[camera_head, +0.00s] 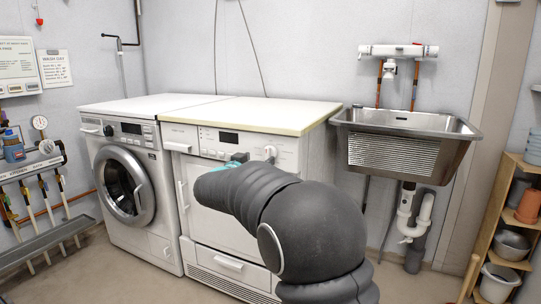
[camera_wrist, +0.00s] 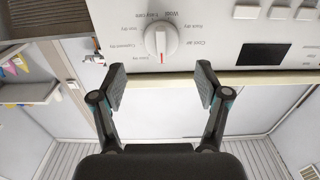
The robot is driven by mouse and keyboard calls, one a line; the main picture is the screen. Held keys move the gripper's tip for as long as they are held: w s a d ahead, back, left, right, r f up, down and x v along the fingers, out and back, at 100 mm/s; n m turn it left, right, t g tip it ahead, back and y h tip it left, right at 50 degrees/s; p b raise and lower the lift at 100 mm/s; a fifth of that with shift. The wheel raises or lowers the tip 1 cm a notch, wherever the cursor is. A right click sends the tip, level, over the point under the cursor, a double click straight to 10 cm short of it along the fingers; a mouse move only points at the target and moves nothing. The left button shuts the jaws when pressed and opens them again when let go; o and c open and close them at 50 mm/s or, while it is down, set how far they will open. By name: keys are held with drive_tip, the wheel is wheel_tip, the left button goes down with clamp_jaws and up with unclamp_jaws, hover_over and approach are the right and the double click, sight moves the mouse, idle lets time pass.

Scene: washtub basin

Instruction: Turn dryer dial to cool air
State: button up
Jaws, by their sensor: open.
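The dryer (camera_head: 212,225) is the white machine on the right of two, with its dial (camera_head: 270,152) on the upper front panel. In the wrist view the white dial (camera_wrist: 160,41) has a raised grip bar and a red mark at its lower end. The cool air label (camera_wrist: 203,43) reads upside down to the right of the dial. My gripper (camera_wrist: 161,82) is open and empty, its two fingers apart just short of the dial and roughly centred on it. In the head view my gripper (camera_head: 238,158) is mostly hidden behind my dark arm.
A washing machine (camera_head: 128,190) stands left of the dryer. A steel sink (camera_head: 405,130) hangs on the wall at right, with pipes below. A wooden shelf (camera_head: 495,225) stands at far right. The dryer's dark display (camera_wrist: 262,54) and buttons lie right of the dial in the wrist view.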

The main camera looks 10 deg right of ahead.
sight(267, 154)
drive_tip(key=shift+x, duration=3.2)
drive_tip(key=c, duration=1.1)
drive_tip(key=shift+d, duration=0.2)
